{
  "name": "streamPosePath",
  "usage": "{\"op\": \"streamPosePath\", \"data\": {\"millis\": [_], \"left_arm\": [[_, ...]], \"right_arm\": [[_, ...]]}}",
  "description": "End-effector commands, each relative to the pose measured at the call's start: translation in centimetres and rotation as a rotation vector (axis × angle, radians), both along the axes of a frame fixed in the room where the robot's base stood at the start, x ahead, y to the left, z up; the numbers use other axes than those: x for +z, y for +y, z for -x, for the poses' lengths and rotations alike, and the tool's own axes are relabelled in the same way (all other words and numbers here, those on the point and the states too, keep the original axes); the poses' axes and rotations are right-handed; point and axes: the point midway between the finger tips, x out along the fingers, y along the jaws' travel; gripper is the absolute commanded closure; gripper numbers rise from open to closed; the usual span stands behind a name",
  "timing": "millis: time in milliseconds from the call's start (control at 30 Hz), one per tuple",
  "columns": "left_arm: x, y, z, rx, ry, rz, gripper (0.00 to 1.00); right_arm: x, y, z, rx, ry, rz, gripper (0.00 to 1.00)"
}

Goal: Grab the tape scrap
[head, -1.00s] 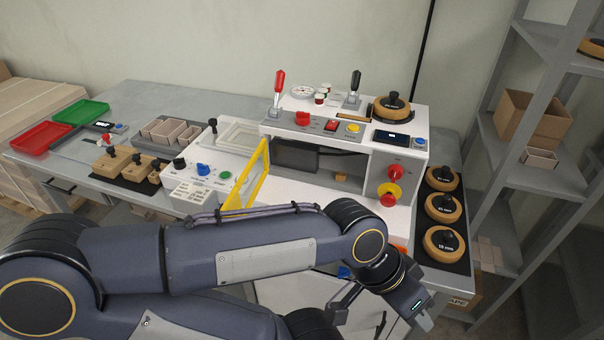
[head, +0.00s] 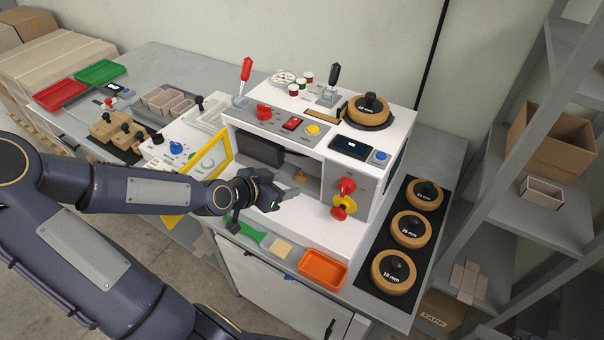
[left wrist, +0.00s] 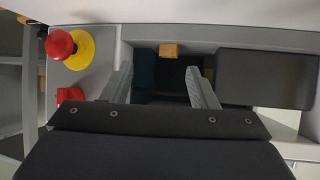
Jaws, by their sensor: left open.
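The tape scrap appears to be a small tan piece (head: 301,176) inside the white machine's front opening; it also shows in the left wrist view (left wrist: 168,50) near the top middle. My left gripper (head: 281,190) is at the front of that opening, a little short of the tan piece. In the left wrist view its two fingers (left wrist: 160,78) are spread with nothing between them, and the tan piece lies beyond the tips, near the middle of the gap. My right gripper is out of view.
A red and yellow emergency knob (head: 344,205) juts out at the right.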

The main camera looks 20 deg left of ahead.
Motion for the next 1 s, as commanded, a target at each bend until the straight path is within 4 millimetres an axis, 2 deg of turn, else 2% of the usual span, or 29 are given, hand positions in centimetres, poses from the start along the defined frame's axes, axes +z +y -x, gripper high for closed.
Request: {"op": "streamPosePath", "data": {"millis": [100,467,800,1000], "left_arm": [[0.4,0.5,-0.9,0.017,-0.051,0.015,0.47],[-0.8,-0.1,-3.0,0.018,-0.055,0.015,0.47],[-2.9,-1.4,-6.4,0.017,-0.054,0.017,0.47],[-3.3,-1.4,-6.9,0.020,-0.052,0.015,0.47]], "right_arm": [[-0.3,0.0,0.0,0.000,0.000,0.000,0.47],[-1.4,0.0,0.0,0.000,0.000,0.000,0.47],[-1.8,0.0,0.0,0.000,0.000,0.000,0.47],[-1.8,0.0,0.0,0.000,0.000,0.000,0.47]]}}
